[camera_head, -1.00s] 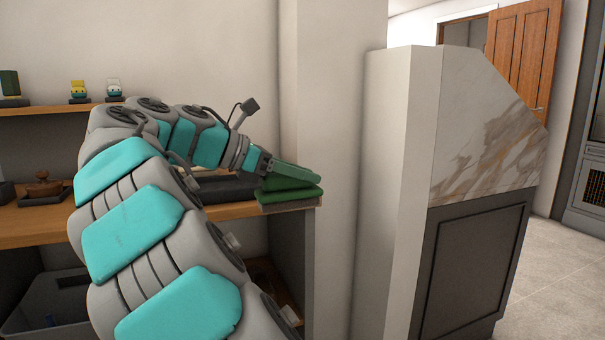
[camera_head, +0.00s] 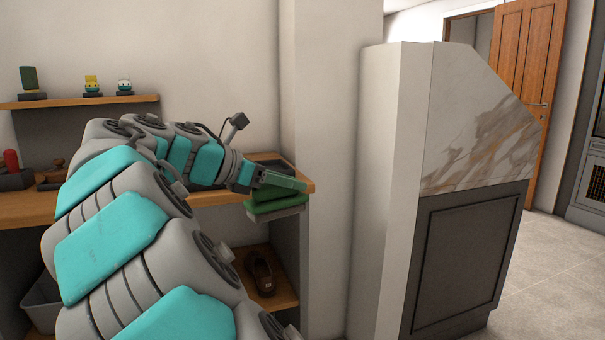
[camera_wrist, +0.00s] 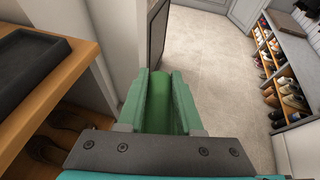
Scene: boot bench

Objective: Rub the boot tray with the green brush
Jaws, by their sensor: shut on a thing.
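My gripper (camera_head: 283,182) has green fingers and is shut on the green brush (camera_head: 272,205), with its grey bristle side facing down. The brush is in front of the bench's right end, apart from the tray. In the wrist view my gripper (camera_wrist: 160,85) shows the brush (camera_wrist: 159,105) between its fingers. The boot tray, dark and shallow with a raised rim, lies on the wooden bench top to the left of the gripper in the wrist view (camera_wrist: 48,60). In the head view only part of the tray (camera_head: 270,161) shows behind my wrist.
The wooden bench (camera_head: 25,208) has dark holders at its left, one with a red item (camera_head: 11,160). A wall shelf (camera_head: 75,101) holds small figures. A brown shoe (camera_head: 262,275) stands on the lower shelf. A pale wall and marble-topped cabinet (camera_head: 465,250) stand to the right.

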